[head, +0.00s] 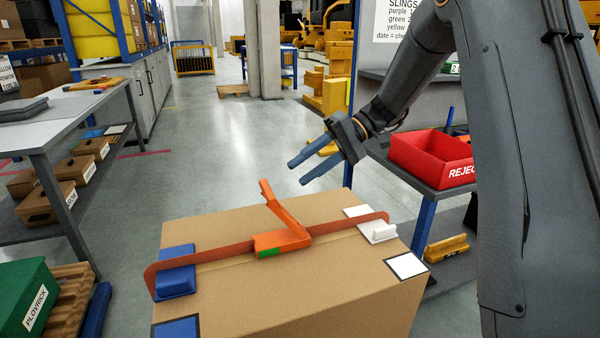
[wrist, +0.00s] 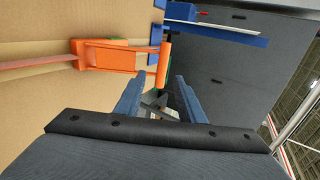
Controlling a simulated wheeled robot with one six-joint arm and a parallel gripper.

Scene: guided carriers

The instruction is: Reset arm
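My gripper (head: 308,166) is in the air above and behind the big cardboard box, at the end of my dark grey arm. Its two blue fingers are spread apart, with nothing between them. In the wrist view the fingers (wrist: 156,98) also show apart. An orange ratchet buckle (head: 283,238) with a raised handle sits on an orange strap (head: 215,254) across the box (head: 300,290). The buckle also shows in the wrist view (wrist: 110,55), left of the fingers. I see no contact between fingers and buckle.
A blue corner piece (head: 176,272) and a white one (head: 372,226) sit under the strap. A red reject bin (head: 430,160) stands on a shelf at right. A workbench (head: 55,135) stands at left. Open floor (head: 215,150) lies behind the box.

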